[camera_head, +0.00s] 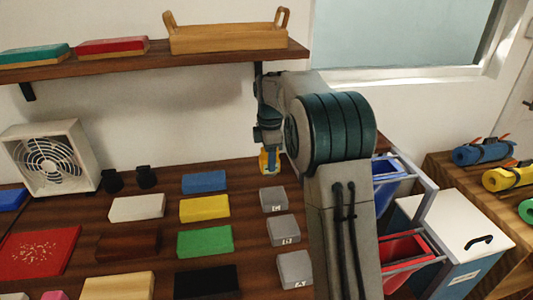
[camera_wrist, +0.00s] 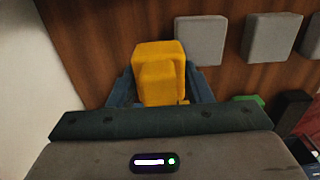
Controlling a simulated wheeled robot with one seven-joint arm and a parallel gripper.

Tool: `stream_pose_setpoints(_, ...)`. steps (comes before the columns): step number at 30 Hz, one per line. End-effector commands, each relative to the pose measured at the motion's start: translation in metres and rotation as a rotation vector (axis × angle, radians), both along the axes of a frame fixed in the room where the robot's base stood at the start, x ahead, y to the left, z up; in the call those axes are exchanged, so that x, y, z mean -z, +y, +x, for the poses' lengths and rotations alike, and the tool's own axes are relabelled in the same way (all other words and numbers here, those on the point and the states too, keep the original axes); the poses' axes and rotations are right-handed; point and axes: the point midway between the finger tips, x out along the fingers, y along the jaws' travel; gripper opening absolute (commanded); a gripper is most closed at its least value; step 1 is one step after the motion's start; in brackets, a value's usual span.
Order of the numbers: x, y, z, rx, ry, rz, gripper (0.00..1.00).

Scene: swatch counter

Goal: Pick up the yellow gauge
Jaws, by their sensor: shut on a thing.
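The yellow gauge (camera_wrist: 160,72) is a stepped yellow block between the two blue fingers of my gripper (camera_wrist: 161,90) in the wrist view. My gripper is shut on it. In the head view, a small part of the gauge (camera_head: 264,163) shows below my gripper (camera_head: 269,152), near the back of the counter. My arm hides part of it there. I cannot tell whether its underside touches the counter.
Grey blocks (camera_head: 273,199) stand in a column in front of the gauge. Coloured blocks, including a yellow one (camera_head: 204,208), lie to the left. A white fan (camera_head: 49,158) stands at far left. A shelf (camera_head: 150,58) overhangs the back. Blue (camera_head: 387,178) and red bins (camera_head: 405,257) are at right.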

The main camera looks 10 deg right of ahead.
Motion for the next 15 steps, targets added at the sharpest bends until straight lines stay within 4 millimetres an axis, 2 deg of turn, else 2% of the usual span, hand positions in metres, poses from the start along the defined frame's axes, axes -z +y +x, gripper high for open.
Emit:
stream_pose_setpoints(1, 0.0, 0.0, -0.013, 0.0, -0.003, 0.0, 0.19)
stream_pose_setpoints(6, 0.0, -0.001, -0.055, 0.001, -0.003, 0.0, 0.19)
stream_pose_setpoints(15, 0.0, 0.0, -0.113, 0.0, -0.002, 0.0, 0.19)
